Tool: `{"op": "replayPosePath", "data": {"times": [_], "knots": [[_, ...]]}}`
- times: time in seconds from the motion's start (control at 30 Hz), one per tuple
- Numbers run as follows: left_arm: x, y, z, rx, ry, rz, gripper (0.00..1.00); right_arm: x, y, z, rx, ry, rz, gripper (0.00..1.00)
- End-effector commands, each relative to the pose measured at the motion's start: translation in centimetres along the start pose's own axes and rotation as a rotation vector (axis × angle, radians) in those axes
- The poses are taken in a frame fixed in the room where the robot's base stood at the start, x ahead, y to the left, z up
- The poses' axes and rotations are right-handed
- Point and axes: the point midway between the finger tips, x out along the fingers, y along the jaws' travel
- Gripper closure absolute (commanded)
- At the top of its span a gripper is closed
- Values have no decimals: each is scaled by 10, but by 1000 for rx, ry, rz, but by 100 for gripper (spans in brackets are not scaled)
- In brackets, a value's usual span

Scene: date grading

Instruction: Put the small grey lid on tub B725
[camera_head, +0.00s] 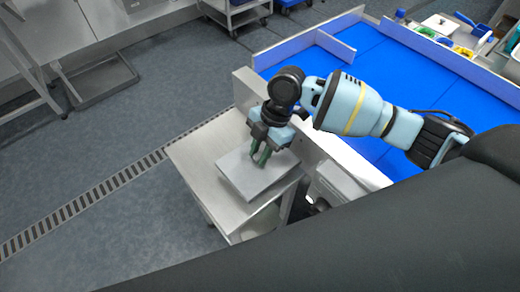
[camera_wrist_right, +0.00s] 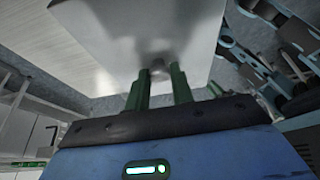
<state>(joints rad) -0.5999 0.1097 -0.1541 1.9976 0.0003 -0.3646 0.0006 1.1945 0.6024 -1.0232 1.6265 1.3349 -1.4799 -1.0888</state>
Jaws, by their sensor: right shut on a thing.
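A flat, square grey plate that looks like the lid (camera_head: 240,178) is over the metal side table in the head view. My right gripper (camera_head: 261,157) points down at its middle, with green fingers closed. In the right wrist view, the fingers (camera_wrist_right: 161,88) are shut on a small knob-like part at the middle of the grey lid (camera_wrist_right: 120,25). I cannot tell whether the lid touches the table below. No label reading B725 can be read, and I cannot pick out that tub. My left gripper is not in view.
The metal side table (camera_head: 190,155) has bare surface left of the lid. A raised metal panel (camera_head: 245,92) stands behind it. A blue work surface (camera_head: 385,70) with low walls lies to the right. Small coloured items and a white board (camera_head: 438,24) are at the far right.

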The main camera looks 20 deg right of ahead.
Motion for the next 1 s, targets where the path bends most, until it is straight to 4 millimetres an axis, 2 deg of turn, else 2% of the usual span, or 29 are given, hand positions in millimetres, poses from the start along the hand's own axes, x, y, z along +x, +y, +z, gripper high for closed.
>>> {"op": "replayPosePath", "data": {"times": [0.17,0.2,0.37,0.57,0.7,0.73,1.0], "knots": [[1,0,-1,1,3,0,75,2,0,1,0,0,0,99],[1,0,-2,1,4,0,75,2,0,1,0,0,0,74],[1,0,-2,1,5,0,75,2,0,1,0,0,0,53],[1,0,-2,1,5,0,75,2,0,1,0,0,0,51],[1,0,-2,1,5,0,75,2,0,1,0,0,0,34],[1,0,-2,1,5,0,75,2,0,1,0,0,0,33],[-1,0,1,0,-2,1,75,1,0,0,0,0,0,33]]}}
